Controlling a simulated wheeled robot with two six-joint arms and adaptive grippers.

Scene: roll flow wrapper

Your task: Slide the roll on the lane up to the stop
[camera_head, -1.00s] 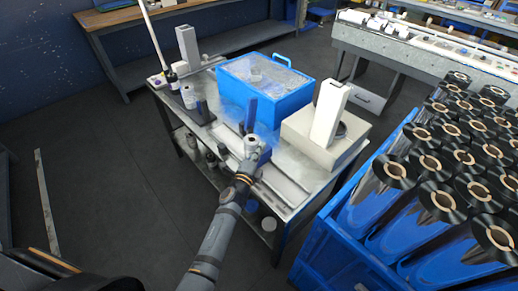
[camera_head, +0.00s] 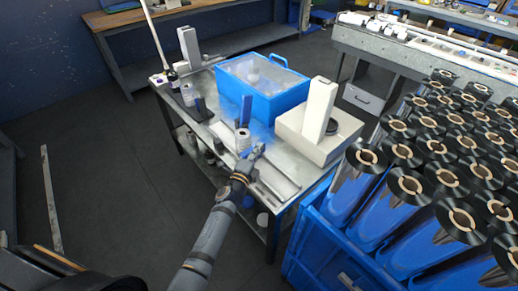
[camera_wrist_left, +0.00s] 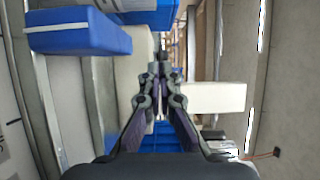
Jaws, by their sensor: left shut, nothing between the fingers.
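A short white roll (camera_head: 243,139) with a dark hole in its top stands upright on the table among pale lengthwise strips that look like the lane (camera_head: 222,130). My left gripper (camera_head: 254,153) is shut and empty, close to the roll's lower right side; I cannot tell whether it touches. A blue upright block (camera_head: 246,110) stands behind the roll, and a dark upright block (camera_head: 202,110) stands farther left near the strips' end. I cannot tell which is the stop. In the left wrist view my left gripper's fingers (camera_wrist_left: 160,122) are together. My right gripper is not in view.
A blue bin (camera_head: 285,100) stands at the table's back. A pale box-shaped device (camera_head: 322,122) is at the right. Several small items stand at the table's left end.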

